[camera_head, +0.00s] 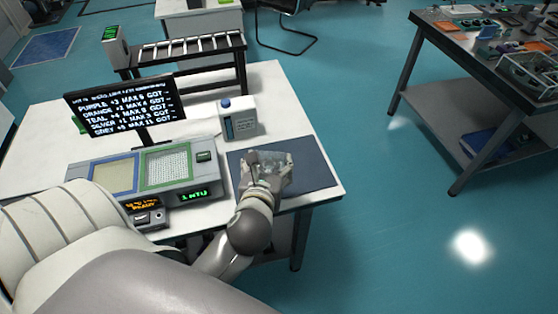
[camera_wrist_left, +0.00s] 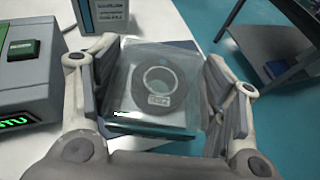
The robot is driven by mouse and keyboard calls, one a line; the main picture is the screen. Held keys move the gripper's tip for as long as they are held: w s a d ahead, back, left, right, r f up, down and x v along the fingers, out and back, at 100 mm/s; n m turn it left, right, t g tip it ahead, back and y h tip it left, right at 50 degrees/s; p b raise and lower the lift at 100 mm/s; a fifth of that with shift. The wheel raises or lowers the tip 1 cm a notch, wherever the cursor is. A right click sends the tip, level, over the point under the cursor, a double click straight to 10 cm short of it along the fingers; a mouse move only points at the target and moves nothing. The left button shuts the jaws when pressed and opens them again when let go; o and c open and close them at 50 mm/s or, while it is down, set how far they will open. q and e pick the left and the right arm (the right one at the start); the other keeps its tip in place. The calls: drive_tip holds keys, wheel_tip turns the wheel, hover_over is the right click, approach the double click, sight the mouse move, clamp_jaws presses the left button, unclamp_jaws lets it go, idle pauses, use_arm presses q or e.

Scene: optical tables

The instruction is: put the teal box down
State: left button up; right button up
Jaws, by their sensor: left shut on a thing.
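The teal box is a see-through, faintly teal-tinted box (camera_wrist_left: 150,62) with a dark ring-shaped part and a small label inside. My left gripper (camera_head: 266,172) is shut on it, with one finger pad on each side in the left wrist view (camera_wrist_left: 158,90). In the head view the box (camera_head: 274,160) shows over the dark blue mat (camera_head: 313,168) at the table's right end. I cannot tell whether its underside touches the mat. My right gripper is not in view.
A white bottle with a blue cap (camera_head: 238,119) stands behind the mat. The mat's right part is clear. Another table (camera_head: 480,55) stands at the right.

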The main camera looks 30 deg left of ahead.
use_arm(q)
drive_tip(key=f+x, duration=0.1)
drive_tip(key=x, duration=0.3)
drive_tip(key=d+x, duration=0.1)
drive_tip(key=x, duration=0.3)
drive_tip(key=f+x, duration=0.1)
drive_tip(key=x, duration=0.4)
drive_tip(key=shift+s+d+f+p, duration=0.2)
drive_tip(key=shift+f+p, duration=0.1)
drive_tip(key=shift+f, duration=0.1)
drive_tip(key=shift+w+a+f, duration=0.2)
drive_tip(key=shift+w+f, duration=0.2)
drive_tip(key=shift+f, duration=0.1)
drive_tip(key=shift+w+a+f, duration=0.1)
drive_tip(key=shift+w+f, duration=0.05)
drive_tip(key=shift+f, duration=1.65)
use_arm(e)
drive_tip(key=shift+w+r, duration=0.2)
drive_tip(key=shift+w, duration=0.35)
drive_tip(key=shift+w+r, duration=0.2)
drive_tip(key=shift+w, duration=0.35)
use_arm(q)
drive_tip(key=o, duration=0.6)
drive_tip(key=shift+f, duration=0.15)
drive_tip(key=o, duration=0.4)
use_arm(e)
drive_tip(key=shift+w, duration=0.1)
